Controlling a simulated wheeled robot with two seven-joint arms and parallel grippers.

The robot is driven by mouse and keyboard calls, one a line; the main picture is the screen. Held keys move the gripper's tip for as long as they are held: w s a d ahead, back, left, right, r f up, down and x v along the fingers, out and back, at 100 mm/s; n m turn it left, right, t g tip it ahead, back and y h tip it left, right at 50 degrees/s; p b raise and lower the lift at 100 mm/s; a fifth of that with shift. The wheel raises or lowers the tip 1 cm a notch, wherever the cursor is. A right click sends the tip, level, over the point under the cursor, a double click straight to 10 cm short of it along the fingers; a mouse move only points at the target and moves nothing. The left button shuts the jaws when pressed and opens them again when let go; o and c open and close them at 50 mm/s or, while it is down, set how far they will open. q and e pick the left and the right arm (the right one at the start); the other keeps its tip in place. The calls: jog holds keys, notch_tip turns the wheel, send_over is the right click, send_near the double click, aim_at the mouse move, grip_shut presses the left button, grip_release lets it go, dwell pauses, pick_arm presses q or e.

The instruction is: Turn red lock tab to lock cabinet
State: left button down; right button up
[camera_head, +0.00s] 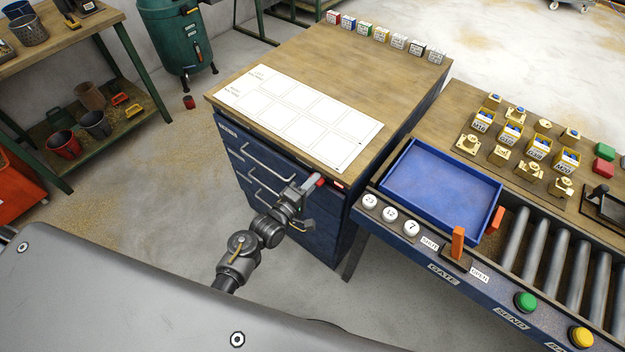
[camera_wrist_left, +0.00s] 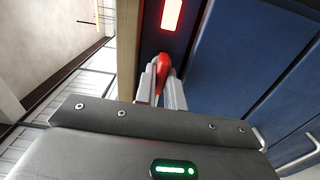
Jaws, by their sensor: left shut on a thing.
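The blue drawer cabinet (camera_head: 262,160) with a wooden top stands in the middle of the head view; its drawers look closed. The red lock tab (camera_head: 320,182) is at the cabinet's upper right front corner. My left gripper (camera_head: 312,184) is at the tab, and its fingers are shut on it. In the left wrist view the red tab (camera_wrist_left: 162,64) sits between the two fingertips (camera_wrist_left: 162,84). A lit red indicator (camera_wrist_left: 172,14) shows just beyond the tab. The fingers hide part of the tab. My right gripper is not in view.
A white grid sheet (camera_head: 300,112) and several small boxes (camera_head: 380,36) lie on the cabinet top. A blue tray (camera_head: 440,185) and a roller conveyor (camera_head: 560,250) stand to the right, close to the cabinet. Drawer handles (camera_head: 262,168) stick out beside my left arm.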

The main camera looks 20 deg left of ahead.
pick_arm(q)
jog(key=shift+n, duration=0.3)
dwell(0.4)
jog(key=c, duration=1.5)
grip_release()
jog(key=b+v, duration=0.1)
jog(key=v, duration=0.9)
jog(key=shift+s+b, duration=0.3)
jog(key=shift+s, duration=0.1)
